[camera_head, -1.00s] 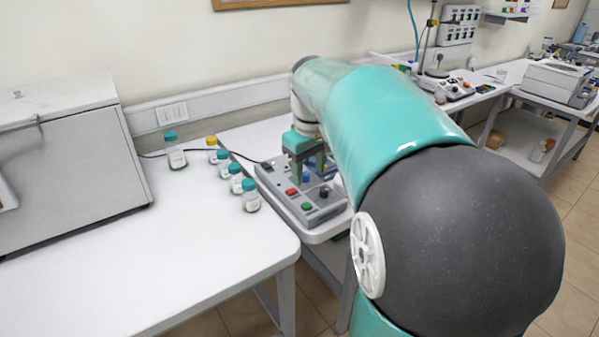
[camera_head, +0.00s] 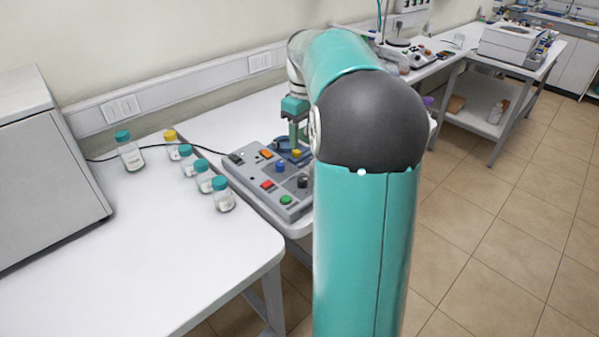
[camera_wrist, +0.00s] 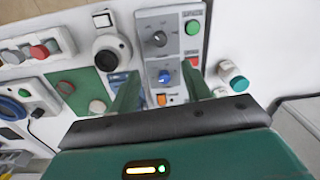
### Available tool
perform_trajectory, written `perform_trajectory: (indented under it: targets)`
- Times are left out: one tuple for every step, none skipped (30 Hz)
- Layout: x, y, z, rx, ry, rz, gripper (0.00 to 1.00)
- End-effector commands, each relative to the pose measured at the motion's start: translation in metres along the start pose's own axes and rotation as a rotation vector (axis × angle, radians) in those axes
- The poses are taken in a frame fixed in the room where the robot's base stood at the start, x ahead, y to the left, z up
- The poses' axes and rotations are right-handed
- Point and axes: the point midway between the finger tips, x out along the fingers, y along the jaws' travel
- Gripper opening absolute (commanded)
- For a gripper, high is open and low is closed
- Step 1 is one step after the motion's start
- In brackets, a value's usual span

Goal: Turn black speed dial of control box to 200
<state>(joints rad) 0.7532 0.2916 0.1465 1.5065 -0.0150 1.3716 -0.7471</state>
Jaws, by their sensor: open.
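The grey control box (camera_head: 245,186) sits on the white table, left of my arm in the head view. In the wrist view the control box (camera_wrist: 143,60) lies ahead of my gripper. The black dial (camera_head: 302,181) is near its front right edge, and the same dial (camera_wrist: 159,38) shows beyond my fingertips in the wrist view. A blue knob (camera_wrist: 165,76) lies between my fingers in the picture. My gripper (camera_wrist: 161,73) is open and empty, with a green finger on each side. In the head view my gripper (camera_head: 299,134) is over the box's far side, partly hidden by my arm.
Several small bottles (camera_head: 203,178) stand on the table left of the box. A large grey case (camera_head: 50,170) is at the far left. Other devices crowd the left of the wrist view, including a round black-and-white unit (camera_wrist: 108,53). The front table area is clear.

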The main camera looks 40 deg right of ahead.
Motion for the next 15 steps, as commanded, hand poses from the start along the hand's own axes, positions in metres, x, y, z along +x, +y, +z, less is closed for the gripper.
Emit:
perform_trajectory:
  targets:
    - [0.006, 0.0, 0.002, 0.002, -0.002, -0.002, 0.48]
    - [0.011, 0.0, 0.003, 0.002, -0.003, -0.002, 0.48]
    - [0.018, -0.001, 0.004, 0.002, -0.002, -0.002, 0.48]
    - [0.024, -0.001, 0.004, 0.002, -0.003, -0.002, 0.48]
    - [0.029, -0.001, 0.004, 0.002, -0.003, -0.002, 0.48]
    - [0.037, -0.001, 0.004, 0.001, -0.003, -0.002, 0.48]
    - [0.044, -0.001, 0.004, 0.001, -0.003, -0.002, 0.48]
    - [0.05, -0.001, 0.005, 0.001, -0.003, -0.002, 0.48]
    - [0.058, -0.001, 0.004, 0.001, -0.004, -0.002, 0.48]
    - [0.064, -0.001, 0.004, 0.001, -0.004, -0.002, 0.48]
    - [0.07, -0.001, 0.004, 0.001, -0.003, -0.002, 0.48]
    - [0.078, -0.001, 0.004, 0.001, -0.004, -0.002, 0.48]
    - [0.083, -0.001, 0.004, 0.001, -0.003, -0.002, 0.48]
    - [0.089, -0.001, 0.004, 0.001, -0.003, -0.002, 0.48]
    - [0.097, -0.001, 0.003, 0.001, -0.002, -0.002, 0.48]
